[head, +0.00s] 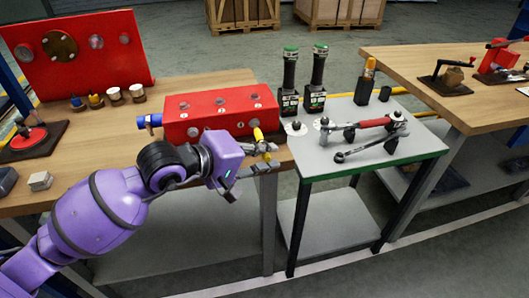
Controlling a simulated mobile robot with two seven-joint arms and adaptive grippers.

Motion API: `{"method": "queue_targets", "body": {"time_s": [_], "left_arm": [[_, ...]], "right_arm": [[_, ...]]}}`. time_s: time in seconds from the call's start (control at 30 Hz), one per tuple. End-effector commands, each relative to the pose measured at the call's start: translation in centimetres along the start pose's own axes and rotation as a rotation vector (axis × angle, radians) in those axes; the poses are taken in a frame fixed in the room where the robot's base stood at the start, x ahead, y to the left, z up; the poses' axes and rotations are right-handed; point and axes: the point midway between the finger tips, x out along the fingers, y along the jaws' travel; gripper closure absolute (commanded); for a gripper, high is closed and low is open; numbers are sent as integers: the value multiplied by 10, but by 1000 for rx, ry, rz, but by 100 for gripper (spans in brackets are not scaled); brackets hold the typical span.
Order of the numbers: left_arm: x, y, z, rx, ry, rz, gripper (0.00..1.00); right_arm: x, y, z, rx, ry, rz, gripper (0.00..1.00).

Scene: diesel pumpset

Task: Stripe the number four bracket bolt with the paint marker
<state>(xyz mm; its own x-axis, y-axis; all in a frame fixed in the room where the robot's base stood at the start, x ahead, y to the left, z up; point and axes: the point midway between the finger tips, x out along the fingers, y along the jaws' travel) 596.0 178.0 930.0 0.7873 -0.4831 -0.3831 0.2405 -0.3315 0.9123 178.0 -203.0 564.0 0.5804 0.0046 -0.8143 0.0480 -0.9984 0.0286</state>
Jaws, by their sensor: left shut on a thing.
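My left gripper (264,150) is shut on a small yellow marker (258,135), at the right front corner of the red block (222,113). The marker stands roughly upright, close to the block's front face; I cannot tell whether it touches. The red block lies on the wooden bench and has several round bolt heads or fittings on its top and front. Their numbers are too small to read, so I cannot tell which is number four. My wrist covers part of the block's front. My right gripper is out of view.
A grey-topped cart (340,150) to the right carries two green-topped black tools (289,80), an orange-topped item (369,68) and wrenches (369,123). A red panel (120,60) and several small cups (115,94) stand at the back left. A gap separates the cart from the right bench (425,60).

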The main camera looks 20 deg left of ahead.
Motion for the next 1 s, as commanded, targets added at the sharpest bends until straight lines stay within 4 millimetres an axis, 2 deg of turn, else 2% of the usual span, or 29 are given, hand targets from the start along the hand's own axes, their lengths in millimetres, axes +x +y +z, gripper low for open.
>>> {"method": "queue_targets", "body": {"time_s": [0.3, 1.0], "left_arm": [[-2, 5, -2, 2, 2, 2, 100], [-5, 4, 8, 0, -1, 1, 100]], "right_arm": [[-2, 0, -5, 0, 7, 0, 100], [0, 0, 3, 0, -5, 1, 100]]}}
